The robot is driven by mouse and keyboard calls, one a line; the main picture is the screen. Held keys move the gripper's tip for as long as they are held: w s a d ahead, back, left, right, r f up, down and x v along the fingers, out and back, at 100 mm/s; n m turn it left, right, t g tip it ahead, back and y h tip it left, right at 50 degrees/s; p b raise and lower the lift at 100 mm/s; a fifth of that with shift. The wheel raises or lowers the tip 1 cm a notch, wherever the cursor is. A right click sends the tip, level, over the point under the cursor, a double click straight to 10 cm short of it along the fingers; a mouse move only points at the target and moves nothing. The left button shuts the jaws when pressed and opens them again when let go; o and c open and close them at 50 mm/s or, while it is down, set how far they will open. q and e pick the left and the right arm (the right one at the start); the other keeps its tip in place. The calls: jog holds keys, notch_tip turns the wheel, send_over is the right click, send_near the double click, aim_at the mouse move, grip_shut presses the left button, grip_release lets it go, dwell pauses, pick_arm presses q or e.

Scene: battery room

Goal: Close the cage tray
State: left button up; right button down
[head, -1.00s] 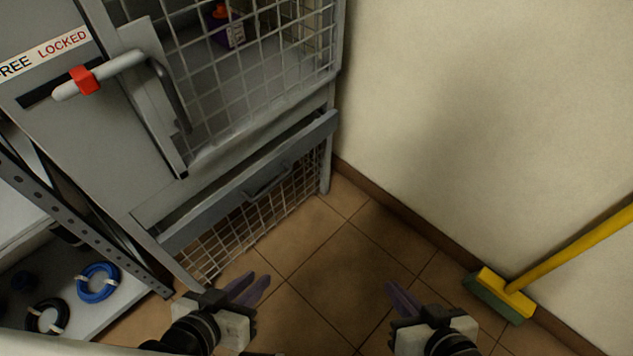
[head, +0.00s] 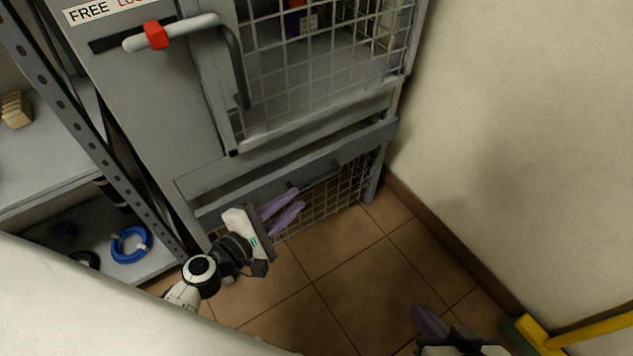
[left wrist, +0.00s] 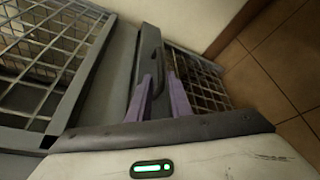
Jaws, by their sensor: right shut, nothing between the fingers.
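The cage tray (head: 368,144) is a grey drawer-like front with a bar handle, low on the grey cage. A dark gap behind its top edge shows it stands out a little. The tray front also shows in the left wrist view (left wrist: 149,45). My left gripper (head: 300,198) is in front of the tray's left half, below and left of the handle (head: 322,180). My right gripper (head: 418,310) is shut and empty, low over the floor at the bottom edge.
The cage door (head: 320,70) of white mesh is above the tray, with a red-banded lever (head: 185,30) on the left. A shelf rack (head: 70,105) with a blue cable coil (head: 131,244) stands left. A wall and a yellow broom (head: 590,332) are right. The tiled floor (head: 350,275) is clear.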

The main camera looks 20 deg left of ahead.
aim_at(311, 187)
pick_arm(q)
jog(key=x, duration=0.9)
jog(key=shift+w+d+b, duration=0.2)
jog(key=shift+b, duration=0.15)
grip_shut()
